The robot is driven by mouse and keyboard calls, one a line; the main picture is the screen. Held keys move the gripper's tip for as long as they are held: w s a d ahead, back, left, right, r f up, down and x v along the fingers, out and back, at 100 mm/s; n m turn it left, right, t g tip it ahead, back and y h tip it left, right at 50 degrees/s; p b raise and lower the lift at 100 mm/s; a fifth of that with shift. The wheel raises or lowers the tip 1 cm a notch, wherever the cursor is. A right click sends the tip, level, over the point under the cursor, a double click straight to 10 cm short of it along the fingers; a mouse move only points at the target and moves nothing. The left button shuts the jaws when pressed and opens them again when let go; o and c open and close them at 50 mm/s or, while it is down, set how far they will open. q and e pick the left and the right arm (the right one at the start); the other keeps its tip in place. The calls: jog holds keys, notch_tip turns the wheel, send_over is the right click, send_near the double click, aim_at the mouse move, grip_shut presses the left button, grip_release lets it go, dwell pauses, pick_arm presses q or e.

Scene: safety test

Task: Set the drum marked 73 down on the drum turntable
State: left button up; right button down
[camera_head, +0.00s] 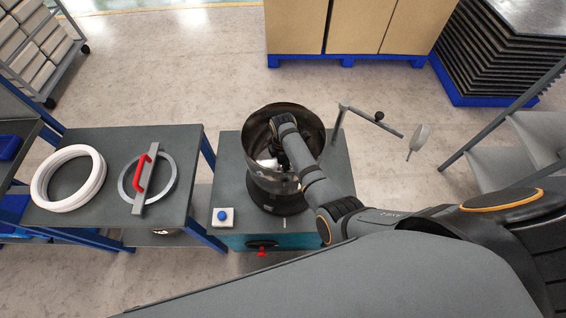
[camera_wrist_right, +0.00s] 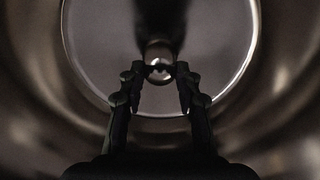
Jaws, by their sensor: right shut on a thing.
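A shiny open-topped metal drum (camera_head: 252,140) is above the dark round drum turntable (camera_head: 292,203) on the grey bench. I cannot tell whether it touches the turntable. No number is readable on the drum. My right gripper (camera_head: 277,152) reaches down inside the drum. In the right wrist view, my right gripper (camera_wrist_right: 158,68) has its fingertips closed around a small round shiny knob (camera_wrist_right: 159,58) in the middle of the drum's floor (camera_wrist_right: 215,50). The drum's wall (camera_wrist_right: 275,110) surrounds the fingers. My left gripper is not in view.
The bench (camera_head: 229,180) carries a blue button on a white box (camera_head: 223,217). A thin bent stand (camera_head: 372,118) rises at its right. The left table (camera_head: 110,210) holds white rings (camera_head: 48,200) and a ring with a red handle (camera_head: 142,178). Boxes (camera_head: 350,25) stand behind.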

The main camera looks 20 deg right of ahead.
jog(key=shift+f+b, duration=0.75)
jog(key=shift+w+f+b, duration=0.1)
jog(key=shift+f+b, duration=0.45)
jog(key=shift+f, duration=0.8)
jog(key=c, duration=0.9)
grip_release()
jog(key=shift+o, duration=0.3)
jog(key=shift+s+f, duration=0.15)
jog(key=shift+s, duration=0.05)
notch_tip(320, 180, up, 8)
jog(key=shift+w+f, duration=0.1)
jog(key=shift+f, duration=0.05)
notch_tip(320, 180, up, 7)
jog(key=p, duration=0.9)
